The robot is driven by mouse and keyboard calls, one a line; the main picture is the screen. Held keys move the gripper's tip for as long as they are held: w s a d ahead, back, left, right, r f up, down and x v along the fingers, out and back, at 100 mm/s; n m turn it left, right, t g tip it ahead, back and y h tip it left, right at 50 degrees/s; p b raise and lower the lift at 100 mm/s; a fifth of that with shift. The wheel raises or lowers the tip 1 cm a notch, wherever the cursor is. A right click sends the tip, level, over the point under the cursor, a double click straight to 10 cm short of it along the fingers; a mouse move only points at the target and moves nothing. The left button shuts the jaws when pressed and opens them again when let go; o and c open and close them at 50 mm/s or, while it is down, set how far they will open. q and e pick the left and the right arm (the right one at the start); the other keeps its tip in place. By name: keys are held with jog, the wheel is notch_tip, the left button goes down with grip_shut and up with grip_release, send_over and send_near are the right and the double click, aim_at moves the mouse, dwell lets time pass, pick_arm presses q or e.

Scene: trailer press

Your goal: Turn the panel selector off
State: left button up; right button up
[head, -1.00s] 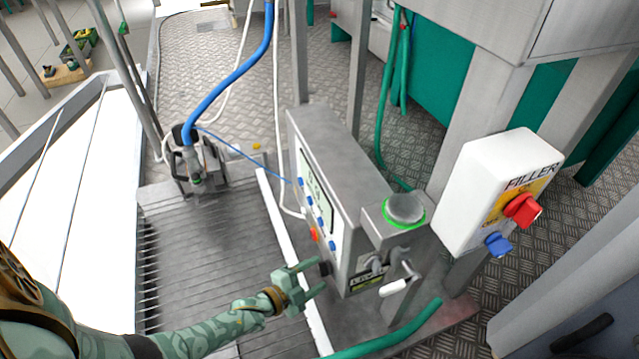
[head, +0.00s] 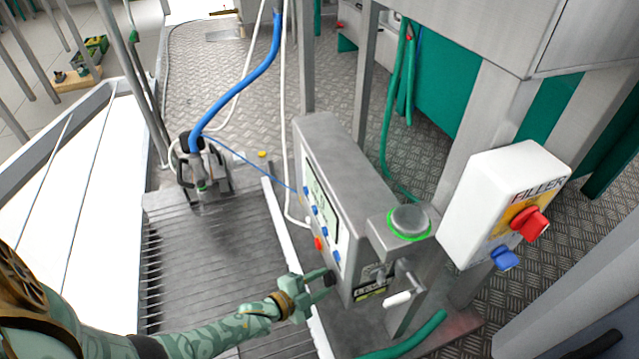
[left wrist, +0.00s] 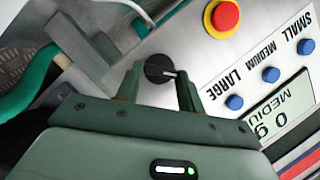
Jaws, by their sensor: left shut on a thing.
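The panel selector is a small black round knob (left wrist: 160,69) at the lower end of the grey panel (head: 343,140); in the head view the knob (head: 329,278) is small and partly covered. In the left wrist view its white mark points to the right. My left gripper (head: 320,284) reaches the knob from the lower left. In the left wrist view the two fingers of the gripper (left wrist: 159,85) stand on either side of the knob, shut on it. My right gripper is not in view.
A red button with a yellow collar (left wrist: 225,16) and several blue buttons sit beside the knob. A crank with a white handle (head: 398,299) and a green-ringed button (head: 408,221) are close by on the right. The white FILLER box (head: 505,205) stands further right.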

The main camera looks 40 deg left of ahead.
pick_arm(q)
jog(key=shift+a+r+n+g+h+p, duration=0.1)
jog(key=shift+r+n+g+h+p, duration=0.15)
jog(key=shift+n+g+p, duration=0.4)
jog(key=shift+w+a+n+h, duration=0.1)
jog(key=shift+n+h, duration=0.15)
jog(key=shift+n, duration=0.5)
jog(key=n+g+h, duration=0.1)
jog(key=n, duration=0.1)
jog(key=n+g+h, duration=0.1)
jog(key=n, duration=0.1)
jog(key=shift+a+f+h, duration=0.1)
jog(key=shift+a+h, duration=0.1)
jog(key=shift+h, duration=0.1)
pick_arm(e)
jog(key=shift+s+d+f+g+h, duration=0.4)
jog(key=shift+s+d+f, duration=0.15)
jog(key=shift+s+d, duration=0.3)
pick_arm(q)
jog(key=o, duration=1)
jog(key=shift+w, duration=0.1)
